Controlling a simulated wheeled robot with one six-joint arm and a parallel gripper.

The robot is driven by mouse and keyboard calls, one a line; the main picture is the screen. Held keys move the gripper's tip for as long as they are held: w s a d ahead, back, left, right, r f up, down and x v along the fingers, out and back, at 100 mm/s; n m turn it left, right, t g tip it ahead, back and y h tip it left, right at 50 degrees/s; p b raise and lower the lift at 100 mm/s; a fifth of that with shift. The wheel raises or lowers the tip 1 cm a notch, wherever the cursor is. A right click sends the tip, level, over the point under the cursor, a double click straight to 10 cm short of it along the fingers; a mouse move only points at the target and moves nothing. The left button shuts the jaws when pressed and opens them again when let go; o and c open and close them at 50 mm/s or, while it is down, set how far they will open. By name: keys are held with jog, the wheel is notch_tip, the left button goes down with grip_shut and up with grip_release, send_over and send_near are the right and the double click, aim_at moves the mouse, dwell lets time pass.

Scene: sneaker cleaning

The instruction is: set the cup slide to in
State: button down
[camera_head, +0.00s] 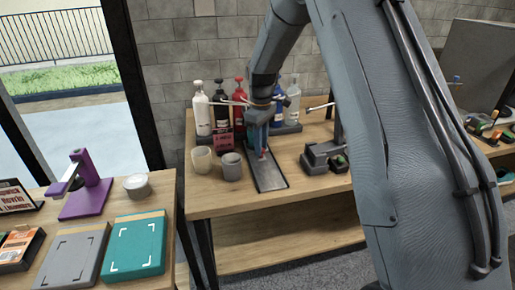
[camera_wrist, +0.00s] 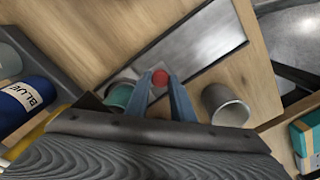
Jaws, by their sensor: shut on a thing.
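The cup slide (camera_head: 270,180) is a long, flat metal plate in a dark frame on the wooden bench. It runs from near the bottles toward the bench's front edge, and its bare plate also shows in the wrist view (camera_wrist: 195,45). My gripper (camera_head: 262,150) is low over the slide, pointing down. In the wrist view, its blue fingers (camera_wrist: 160,86) are shut on a small red knob (camera_wrist: 160,76). A round teal item (camera_wrist: 119,95) is beside the left finger, partly hidden. My gripper hides the slide's back end in the head view.
A grey cup (camera_head: 232,167) and a white cup (camera_head: 201,160) stand just left of the slide. Several bottles (camera_head: 202,110) stand in a rack behind. A dark device (camera_head: 322,158) stands to the right. The bench front left of the slide is clear.

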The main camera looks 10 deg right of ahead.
jog(key=shift+w+d, duration=0.1)
jog(key=c, duration=1.5)
grip_release()
jog(key=shift+d, duration=0.15)
jog(key=shift+c, duration=0.2)
jog(key=shift+r, duration=0.1)
jog(key=shift+w+a+r+p, duration=0.1)
jog(key=shift+a+r+p, duration=0.1)
jog(key=shift+r+p, duration=0.25)
notch_tip(320, 180, up, 7)
jog(key=p, duration=0.3)
jog(key=shift+d+r+p, duration=0.1)
jog(key=shift+d+p, duration=0.05)
jog(key=shift+p, duration=0.25)
